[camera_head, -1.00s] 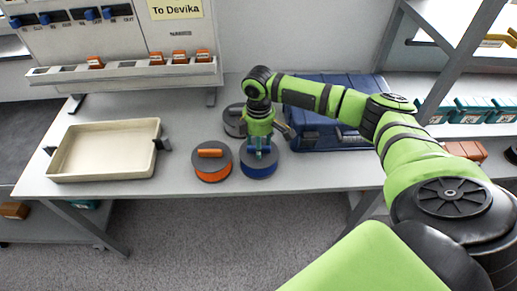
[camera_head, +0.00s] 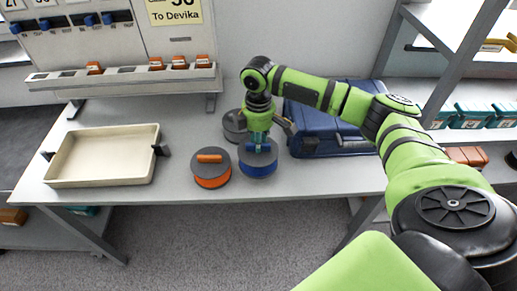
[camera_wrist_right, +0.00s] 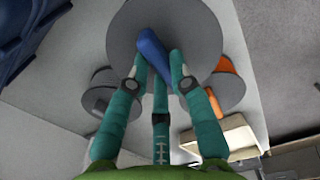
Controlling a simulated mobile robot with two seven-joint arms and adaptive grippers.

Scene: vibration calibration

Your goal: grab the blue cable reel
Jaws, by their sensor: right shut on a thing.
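The blue cable reel (camera_head: 259,169) has a grey top disc and a blue wound side. It is at the middle of the table, near the front edge. My right gripper (camera_head: 257,148) points down onto it from above. In the right wrist view the fingers (camera_wrist_right: 158,72) are closed around the blue handle (camera_wrist_right: 153,50) on the reel's grey disc (camera_wrist_right: 190,25). I cannot tell clearly whether the reel is clear of the table. My left gripper is in no view.
An orange reel (camera_head: 211,173) stands close on the left, a grey reel (camera_head: 234,125) just behind. A blue case (camera_head: 335,130) lies to the right. A cream tray (camera_head: 100,181) sits at the left. A board with bins (camera_head: 125,76) stands behind.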

